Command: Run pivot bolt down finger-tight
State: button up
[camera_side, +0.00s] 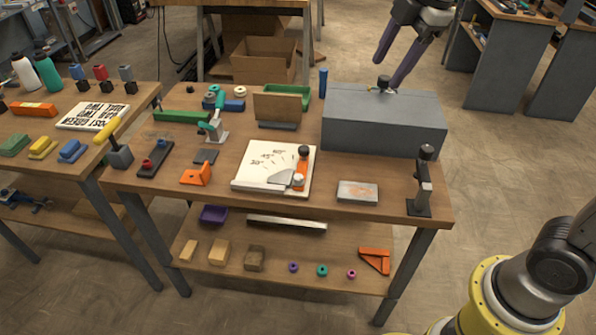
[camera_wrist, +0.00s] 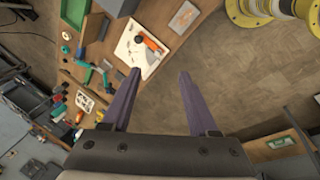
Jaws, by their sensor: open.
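My gripper (camera_side: 386,74) has two long purple fingers, spread apart with nothing between them. It hangs at the upper right of the side view, around the back of the grey box (camera_side: 384,137). No trike frame can be clearly picked out.
A cardboard panel (camera_side: 277,107) stands left of the box.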

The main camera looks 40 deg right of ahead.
jog(key=w+a+f+n+g, duration=0.1)
jog(key=w+a+f+n, duration=0.15)
jog(key=w, duration=0.45)
jog(key=n+g, duration=0.2)
jog(key=g, duration=0.1)
send_over(298, 177)
notch_tip(298, 177, down, 16)
notch_tip(298, 177, down, 13)
jog(key=shift+f, duration=0.1)
grip_shut()
